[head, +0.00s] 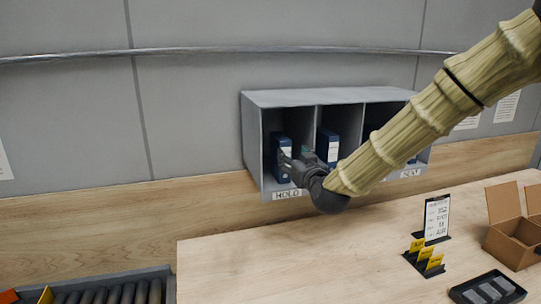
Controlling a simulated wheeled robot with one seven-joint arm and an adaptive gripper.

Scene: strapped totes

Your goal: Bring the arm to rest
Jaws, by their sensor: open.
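My arm (425,115) reaches in from the upper right, across the front of a grey wall cubby (345,95). My gripper (294,161) is at its end, dark and open, at the mouth of the left compartment, whose label reads HOLD. A blue item with a white label (281,152) stands upright in that compartment, just beyond the fingers. The gripper partly covers it, and I cannot tell whether they touch.
Another blue item (328,146) stands in the middle compartment; my arm covers much of the right one. On the wooden table (300,265) are a clipboard sign (437,217), yellow cards (424,256), an open cardboard box (513,238) and a black tray (487,291). A roller conveyor (115,294) is lower left.

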